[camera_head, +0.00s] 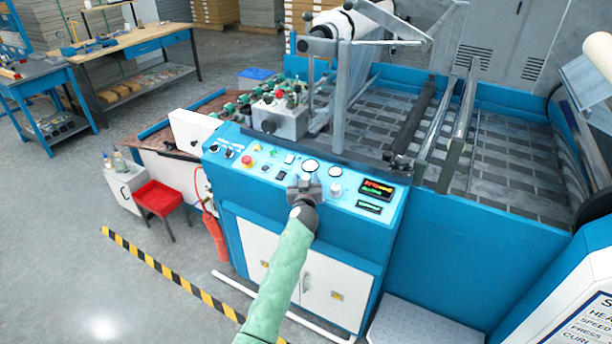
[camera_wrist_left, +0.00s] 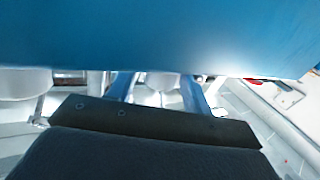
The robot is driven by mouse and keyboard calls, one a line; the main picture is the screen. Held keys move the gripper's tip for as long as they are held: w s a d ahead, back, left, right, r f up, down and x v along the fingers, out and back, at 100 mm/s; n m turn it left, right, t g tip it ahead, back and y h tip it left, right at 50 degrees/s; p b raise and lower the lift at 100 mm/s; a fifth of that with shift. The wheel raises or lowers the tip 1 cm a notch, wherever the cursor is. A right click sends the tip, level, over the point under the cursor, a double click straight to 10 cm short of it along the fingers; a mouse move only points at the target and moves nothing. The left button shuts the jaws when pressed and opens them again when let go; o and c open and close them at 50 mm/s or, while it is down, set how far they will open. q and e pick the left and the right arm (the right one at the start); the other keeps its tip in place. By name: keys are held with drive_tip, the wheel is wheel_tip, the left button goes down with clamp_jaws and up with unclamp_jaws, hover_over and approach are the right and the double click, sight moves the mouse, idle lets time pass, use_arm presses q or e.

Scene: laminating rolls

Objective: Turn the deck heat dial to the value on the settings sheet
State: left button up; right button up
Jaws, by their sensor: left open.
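The blue control panel (camera_head: 228,168) of the laminating machine carries knobs, buttons, round gauges (camera_head: 311,165) and a lit red and green display (camera_head: 376,189). My left gripper (camera_head: 305,186) is over the panel's front part, below the gauges, and covers some of it. A pale round knob (camera_head: 336,189) stands just right of it. I cannot tell which control is the deck heat dial. In the left wrist view my left gripper (camera_wrist_left: 157,84) has its two fingers apart, with a pale shape seen between them; contact cannot be told. The settings sheet (camera_head: 597,312) is cut off at lower right, its values unseen.
A red emergency button (camera_head: 247,161) and a metal block with valves (camera_head: 280,115) are near the panel's left and back. The roller deck (camera_head: 500,160) spreads to the right. A red extinguisher (camera_head: 215,237), red stool (camera_head: 157,197) and striped floor line stand left.

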use_arm(q)
drive_tip(key=shift+w, duration=0.35)
drive_tip(key=shift+c, duration=0.4)
drive_tip(key=c, duration=0.9)
drive_tip(key=shift+r+p, duration=0.1)
drive_tip(key=shift+p, duration=0.2)
